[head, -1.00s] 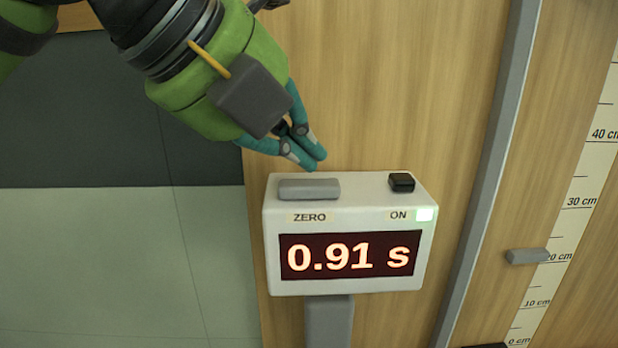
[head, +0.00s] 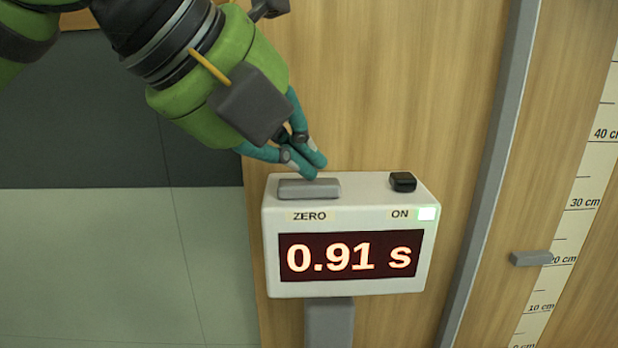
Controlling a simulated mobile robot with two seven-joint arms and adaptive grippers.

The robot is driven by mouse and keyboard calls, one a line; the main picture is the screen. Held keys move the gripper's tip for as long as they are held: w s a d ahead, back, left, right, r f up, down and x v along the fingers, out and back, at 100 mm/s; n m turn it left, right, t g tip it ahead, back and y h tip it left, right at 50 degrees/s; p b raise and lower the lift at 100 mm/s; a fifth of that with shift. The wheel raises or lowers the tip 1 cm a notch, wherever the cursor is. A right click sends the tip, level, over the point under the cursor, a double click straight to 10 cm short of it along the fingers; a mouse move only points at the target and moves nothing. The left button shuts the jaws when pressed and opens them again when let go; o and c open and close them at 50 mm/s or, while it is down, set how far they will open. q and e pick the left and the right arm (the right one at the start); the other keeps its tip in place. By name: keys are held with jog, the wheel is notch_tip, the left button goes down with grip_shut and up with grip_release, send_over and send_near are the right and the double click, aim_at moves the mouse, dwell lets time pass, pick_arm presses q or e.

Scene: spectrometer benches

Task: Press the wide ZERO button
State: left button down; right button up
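The wide grey ZERO button (head: 309,190) is on the top left of a white timer box (head: 350,289). The red display (head: 350,257) reads 0.91 s. My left gripper (head: 314,170) comes in from the upper left with its teal fingers together and nothing seen between them. Its fingertips are at the back edge of the ZERO button, in line with its right half. I cannot tell whether they touch it. The button shows no clear sinking. My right gripper is not in view.
A grey post (head: 329,322) carries the box. A grey rail (head: 487,180) and a centimetre scale (head: 585,190) stand to the right.

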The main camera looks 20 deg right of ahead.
aim_at(300, 183)
pick_arm(q)
jog(key=shift+f, duration=0.15)
jog(key=shift+r, duration=0.65)
jog(key=shift+r+p, duration=2.4)
jog(key=shift+r, duration=0.7)
jog(key=shift+f, duration=0.1)
